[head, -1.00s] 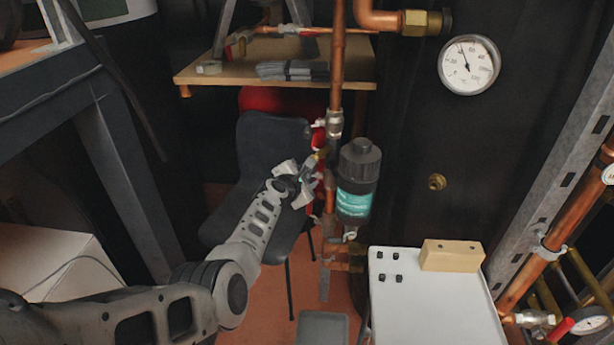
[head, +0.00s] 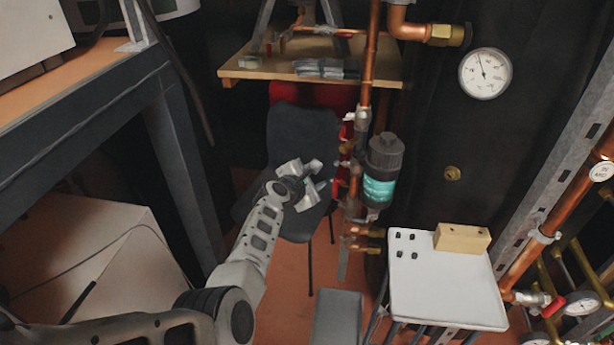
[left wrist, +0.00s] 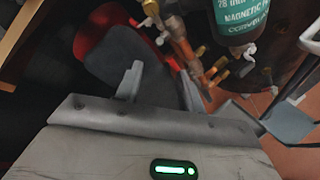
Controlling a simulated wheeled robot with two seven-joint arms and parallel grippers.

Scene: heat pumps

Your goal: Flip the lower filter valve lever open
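The black filter canister with a teal label (head: 382,172) hangs on the right of a vertical copper pipe; its lower part shows in the left wrist view (left wrist: 240,22). A red lever (head: 337,188) shows low on the pipe's left side, and more red (head: 347,130) shows higher up. I cannot tell the levers' exact positions. Below the canister is a small pale fitting (head: 372,214). My left gripper (head: 322,177) is open and empty, left of the pipe and apart from it. In the left wrist view its fingers (left wrist: 161,74) are spread. My right gripper is not in view.
A dark chair (head: 295,140) with red behind it stands back left of the pipe. A white-topped table (head: 440,285) with a wooden block (head: 461,238) is at lower right. A wooden shelf (head: 270,72) is above the chair. A dial gauge (head: 485,73) is at upper right.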

